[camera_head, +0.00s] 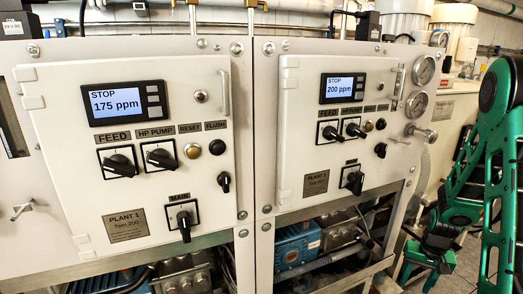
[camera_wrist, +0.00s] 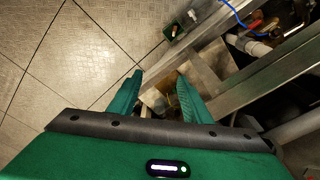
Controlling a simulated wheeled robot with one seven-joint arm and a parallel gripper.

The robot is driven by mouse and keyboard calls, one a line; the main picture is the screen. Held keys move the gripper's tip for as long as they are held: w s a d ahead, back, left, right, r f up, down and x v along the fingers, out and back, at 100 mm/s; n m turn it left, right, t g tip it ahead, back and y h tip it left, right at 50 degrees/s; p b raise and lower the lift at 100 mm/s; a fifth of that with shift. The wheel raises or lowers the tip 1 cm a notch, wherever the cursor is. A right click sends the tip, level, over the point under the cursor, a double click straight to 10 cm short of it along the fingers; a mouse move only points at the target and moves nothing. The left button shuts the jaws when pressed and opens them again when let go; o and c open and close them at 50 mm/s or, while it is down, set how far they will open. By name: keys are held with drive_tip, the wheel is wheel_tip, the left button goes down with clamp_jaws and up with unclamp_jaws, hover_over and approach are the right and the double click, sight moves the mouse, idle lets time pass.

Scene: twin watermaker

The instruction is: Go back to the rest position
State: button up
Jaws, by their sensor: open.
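My gripper (camera_wrist: 158,82) is open and empty in the wrist view, with its two green fingers apart. It points down toward the tiled floor and the foot of a metal frame. In the head view my green arm is folded at the far right, with its lower end beside the right cabinet and apart from the panels. The left control panel (camera_head: 158,222) has a display (camera_head: 116,103) reading STOP 175 ppm. The right control panel (camera_head: 290,165) has a display (camera_head: 344,88) reading STOP 200 ppm. Both panel doors look closed.
The metal frame (camera_wrist: 270,78) runs diagonally close to my fingers, with pipes and a blue cable behind it. Open tiled floor (camera_wrist: 75,60) lies to the left in the wrist view. Pressure gauges (camera_head: 424,69) and a valve protrude from the right cabinet near my arm.

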drive_tip(key=s+a+r, duration=0.2)
drive_tip(key=s+r, duration=0.4)
drive_tip(key=r, duration=0.2)
drive_tip(key=s+a+r, duration=0.3)
drive_tip(key=s+r, duration=0.2)
drive_tip(key=r, duration=0.4)
drive_tip(key=s+a+r, duration=0.2)
drive_tip(key=s+r, duration=0.1)
drive_tip(key=s, duration=0.4)
drive_tip(key=s+a+r+g, duration=0.1)
drive_tip(key=s+a+r, duration=0.2)
drive_tip(key=s, duration=0.4)
drive_tip(key=shift+a+r+m+y, duration=0.15)
drive_tip(key=shift+r+m+y, duration=0.05)
drive_tip(key=shift+m+y, duration=0.1)
drive_tip(key=shift+w+f, duration=0.25)
drive_tip(key=shift+w, duration=0.35)
